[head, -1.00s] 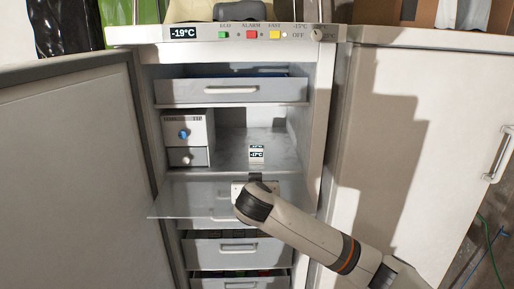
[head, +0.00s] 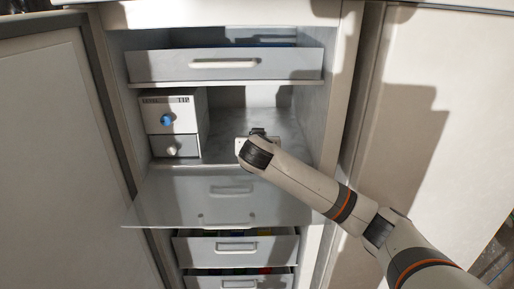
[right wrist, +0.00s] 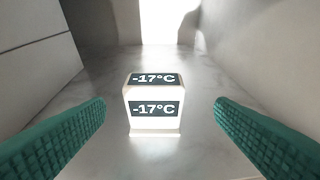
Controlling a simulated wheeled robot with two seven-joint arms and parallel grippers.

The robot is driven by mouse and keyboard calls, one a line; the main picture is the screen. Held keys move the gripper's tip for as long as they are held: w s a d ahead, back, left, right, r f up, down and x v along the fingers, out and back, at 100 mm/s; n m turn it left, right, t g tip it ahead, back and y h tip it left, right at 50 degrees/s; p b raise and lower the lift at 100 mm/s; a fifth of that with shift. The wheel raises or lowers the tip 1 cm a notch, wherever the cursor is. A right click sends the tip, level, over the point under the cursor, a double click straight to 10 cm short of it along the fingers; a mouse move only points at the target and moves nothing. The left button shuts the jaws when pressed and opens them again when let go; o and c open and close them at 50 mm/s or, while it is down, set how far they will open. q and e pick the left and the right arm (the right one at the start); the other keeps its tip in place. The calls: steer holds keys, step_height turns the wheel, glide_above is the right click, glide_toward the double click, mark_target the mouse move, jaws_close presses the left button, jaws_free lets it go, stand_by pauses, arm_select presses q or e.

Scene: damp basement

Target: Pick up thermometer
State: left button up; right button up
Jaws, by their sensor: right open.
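The thermometer (right wrist: 154,104) is a small white block with two dark displays reading -17°C. In the right wrist view it stands upright on the freezer compartment floor, between and just beyond my right gripper's green fingers (right wrist: 160,125). The fingers are wide apart and do not touch it. In the head view my right gripper (head: 258,134) reaches into the open compartment, and the wrist and gripper hide the thermometer. My left gripper is not in view.
A small white box with drawers (head: 172,122) stands at the compartment's left. A drawer (head: 225,66) is above, and a clear flap (head: 220,195) hangs open below. Lower drawers (head: 236,247) stick out slightly. Open doors flank the freezer, the left one (head: 50,150) close by.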

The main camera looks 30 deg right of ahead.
steer(key=b+x, duration=0.1)
steer(key=x, duration=0.3)
steer(key=shift+a+f+b, duration=0.25)
steer(key=shift+f+b, duration=0.05)
steer(key=shift+b, duration=0.1)
steer(key=shift+b+x, duration=0.35)
steer(key=shift+x, duration=0.65)
steer(key=shift+w+f, duration=0.1)
steer(key=shift+w, duration=0.2)
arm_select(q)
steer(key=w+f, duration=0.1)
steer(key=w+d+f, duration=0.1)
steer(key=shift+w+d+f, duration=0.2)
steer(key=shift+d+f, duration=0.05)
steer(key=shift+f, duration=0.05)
arm_select(e)
steer(key=shift+d, duration=0.15)
steer(key=shift+s, duration=0.1)
steer(key=c, duration=0.4)
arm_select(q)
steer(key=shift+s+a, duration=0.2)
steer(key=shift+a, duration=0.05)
arm_select(e)
steer(key=c, duration=0.7)
